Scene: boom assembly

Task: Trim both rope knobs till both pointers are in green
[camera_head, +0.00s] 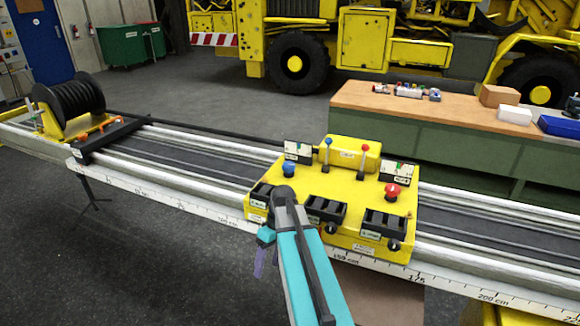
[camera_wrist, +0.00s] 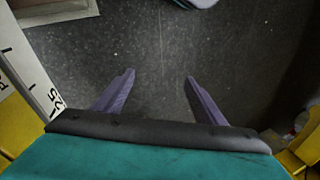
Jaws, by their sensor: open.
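A yellow control box (camera_head: 289,226) sits across the rails. On its top are a blue knob (camera_head: 288,169) at left and a red knob (camera_head: 392,191) at right. A left gauge (camera_head: 298,152) and a right gauge (camera_head: 396,172) stand behind them; their pointers are too small to read. Small black knobs (camera_head: 394,245) show on the front; I cannot tell which knobs are the rope knobs. My gripper (camera_head: 260,276) hangs in front of the box's left front, apart from the knobs. In the wrist view its purple fingers (camera_wrist: 159,78) are open and empty above the floor.
A blue-tipped lever (camera_head: 327,155) and a red-tipped lever (camera_head: 362,160) rise from the box. Black trays (camera_head: 325,211) line its front. A scaled rail (camera_head: 160,196) runs along the near side. A workbench (camera_head: 450,122) stands behind. The floor at front left is clear.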

